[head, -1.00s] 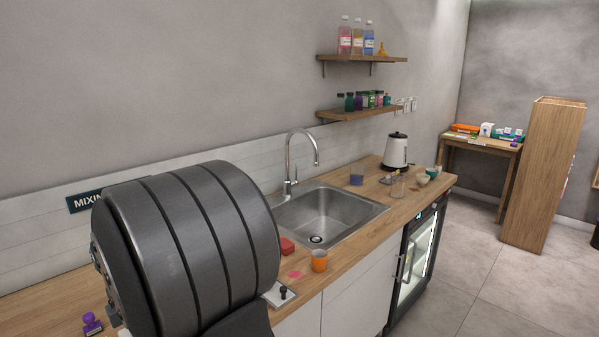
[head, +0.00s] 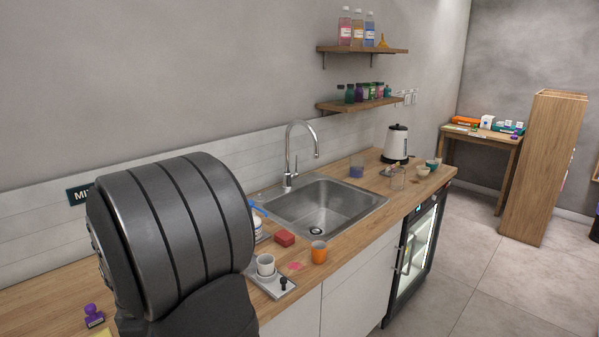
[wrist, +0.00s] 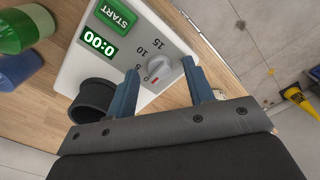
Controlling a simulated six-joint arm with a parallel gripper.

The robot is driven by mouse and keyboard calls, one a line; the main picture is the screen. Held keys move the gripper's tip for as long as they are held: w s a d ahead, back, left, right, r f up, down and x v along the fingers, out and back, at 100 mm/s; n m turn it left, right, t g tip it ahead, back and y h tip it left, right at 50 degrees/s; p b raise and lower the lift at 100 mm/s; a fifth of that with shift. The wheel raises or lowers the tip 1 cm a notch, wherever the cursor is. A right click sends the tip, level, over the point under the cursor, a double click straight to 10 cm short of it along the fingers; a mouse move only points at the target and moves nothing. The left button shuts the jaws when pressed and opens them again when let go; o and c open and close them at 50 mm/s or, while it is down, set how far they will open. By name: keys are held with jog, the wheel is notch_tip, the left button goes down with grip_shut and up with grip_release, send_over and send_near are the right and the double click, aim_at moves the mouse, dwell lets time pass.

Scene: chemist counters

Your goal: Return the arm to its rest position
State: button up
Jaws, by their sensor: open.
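I cannot tell how far the fingertips are from the dial. In the head view my dark arm link fills the lower left, and the gripper itself is hidden there.
Shelves (head: 360,103) hang above. A yellow object (wrist: 299,97) lies on the floor.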

jog(key=m, duration=0.5)
jog(key=shift+m, duration=0.3)
jog(key=m, duration=0.4)
jog(key=shift+m, duration=0.3)
dwell(0.3)
jog(key=n, duration=0.4)
jog(key=shift+n, duration=2.7)
